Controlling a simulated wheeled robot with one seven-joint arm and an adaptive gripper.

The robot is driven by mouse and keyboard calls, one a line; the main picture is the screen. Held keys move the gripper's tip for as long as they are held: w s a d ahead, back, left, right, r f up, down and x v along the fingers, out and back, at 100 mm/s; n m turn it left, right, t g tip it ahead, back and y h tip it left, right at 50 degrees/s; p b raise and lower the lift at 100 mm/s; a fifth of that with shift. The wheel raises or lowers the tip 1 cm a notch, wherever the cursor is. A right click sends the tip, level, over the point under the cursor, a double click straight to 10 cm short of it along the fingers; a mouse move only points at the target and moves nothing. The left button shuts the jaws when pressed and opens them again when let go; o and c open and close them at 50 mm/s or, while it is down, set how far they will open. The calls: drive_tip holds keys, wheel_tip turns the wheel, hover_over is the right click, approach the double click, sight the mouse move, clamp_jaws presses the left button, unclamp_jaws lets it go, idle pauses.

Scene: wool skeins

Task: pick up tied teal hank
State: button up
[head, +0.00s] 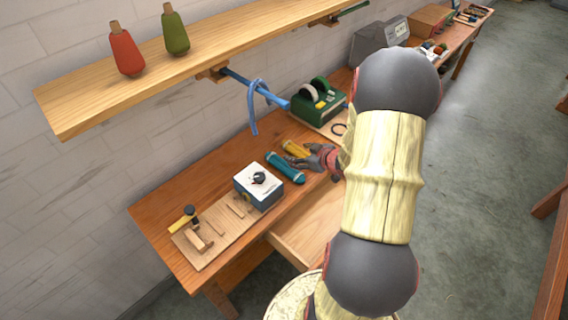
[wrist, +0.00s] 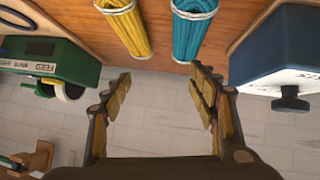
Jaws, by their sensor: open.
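The teal hank (head: 286,168) lies on the wooden workbench between a yellow hank (head: 296,149) and a white-and-blue box. In the wrist view the teal hank (wrist: 193,32) shows its near end at the upper right of centre, beyond the right fingertip. The yellow hank (wrist: 126,28) is beyond the left fingertip. My gripper (wrist: 160,75) is open with nothing between its fingers. In the head view my gripper (head: 302,159) is close to both hanks, at their right ends. Whether it touches either one cannot be told.
The white-and-blue box (head: 258,186) with a dark knob stands close to the teal hank. A green tape dispenser (head: 318,102) stands beyond the yellow hank. A board with tools (head: 215,226) lies at the bench's near end. A shelf (head: 200,62) with red and green cones hangs above.

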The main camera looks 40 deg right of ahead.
sight(286, 165)
drive_tip(key=s+f+y, duration=0.1)
drive_tip(key=s+a+f+t+y, duration=0.1)
drive_tip(key=s+f, duration=0.1)
drive_tip(key=shift+s+a+f+p, duration=0.15)
drive_tip(key=shift+s+f+p, duration=0.05)
drive_tip(key=shift+f+p, duration=0.15)
drive_tip(key=shift+a+f, duration=0.15)
drive_tip(key=shift+a, duration=0.05)
drive_tip(key=shift+b+x, duration=0.45)
drive_tip(key=shift+x, duration=0.7)
drive_tip(key=w, duration=0.1)
drive_tip(key=w+a+f+b, duration=0.1)
drive_tip(key=w+f, duration=0.1)
drive_tip(key=shift+w+a+b, duration=0.15)
drive_tip(key=shift+w+b, duration=0.2)
drive_tip(key=shift+b, duration=0.05)
drive_tip(key=shift+w+f, duration=0.1)
drive_tip(key=shift+w, duration=0.4)
drive_tip(key=shift+c, duration=0.9)
drive_tip(key=c, duration=1.1)
drive_tip(key=shift+o, duration=0.2)
